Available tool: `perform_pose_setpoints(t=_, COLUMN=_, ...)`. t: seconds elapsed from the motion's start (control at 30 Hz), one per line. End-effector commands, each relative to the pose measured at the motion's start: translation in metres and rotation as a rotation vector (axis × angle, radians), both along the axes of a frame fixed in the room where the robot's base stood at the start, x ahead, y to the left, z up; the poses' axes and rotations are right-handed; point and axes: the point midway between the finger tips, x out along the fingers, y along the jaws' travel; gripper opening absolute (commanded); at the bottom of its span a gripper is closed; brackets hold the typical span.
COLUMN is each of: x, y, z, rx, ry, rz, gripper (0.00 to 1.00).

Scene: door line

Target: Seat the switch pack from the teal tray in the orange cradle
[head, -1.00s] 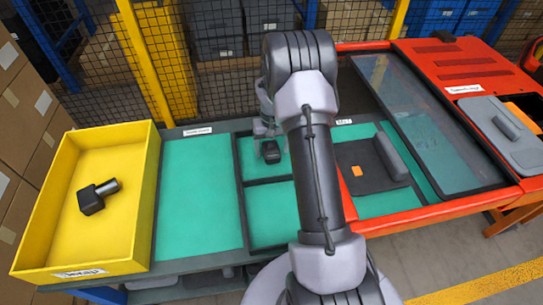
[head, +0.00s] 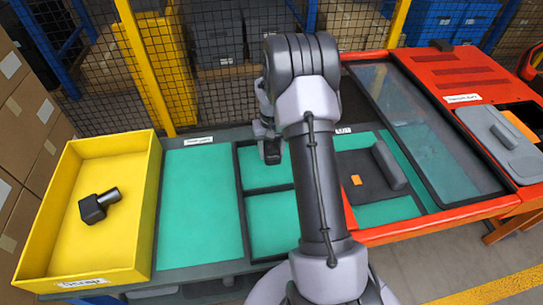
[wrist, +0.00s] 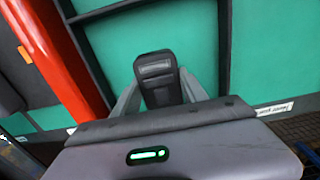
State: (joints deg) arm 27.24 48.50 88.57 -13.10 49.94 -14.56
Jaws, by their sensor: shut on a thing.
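My gripper (head: 268,138) is shut on a small black block, the switch pack (head: 271,153), over the back compartment of the teal tray (head: 268,177). In the wrist view the dark ribbed switch pack (wrist: 157,78) sits between the two grey fingers (wrist: 157,90), with teal tray floor behind it. It appears held clear of the floor, though the gap is hard to judge. The orange cradle cannot be clearly made out; the orange-red bench (head: 435,221) stands at the right.
A yellow scrap bin (head: 145,215) at the left holds a black part with a grey cylinder (head: 98,204). A dark plate with a grey bar (head: 388,165) lies right of my arm. A framed clear panel (head: 420,125) and grey lid (head: 497,140) lie farther right. A mesh fence stands behind.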

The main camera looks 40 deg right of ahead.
Motion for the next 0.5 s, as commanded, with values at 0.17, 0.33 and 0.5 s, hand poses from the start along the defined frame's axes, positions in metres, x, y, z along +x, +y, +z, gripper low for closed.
perform_pose_setpoints(t=0.17, x=0.000, y=0.000, z=0.047, rx=0.000, ry=-0.001, rz=0.000, gripper=0.09)
perform_pose_setpoints(t=0.33, x=0.000, y=0.000, z=0.071, rx=0.000, ry=0.000, rz=0.000, gripper=0.09)
perform_pose_setpoints(t=0.5, x=0.000, y=0.000, z=0.096, rx=0.000, ry=-0.001, rz=0.000, gripper=0.09)
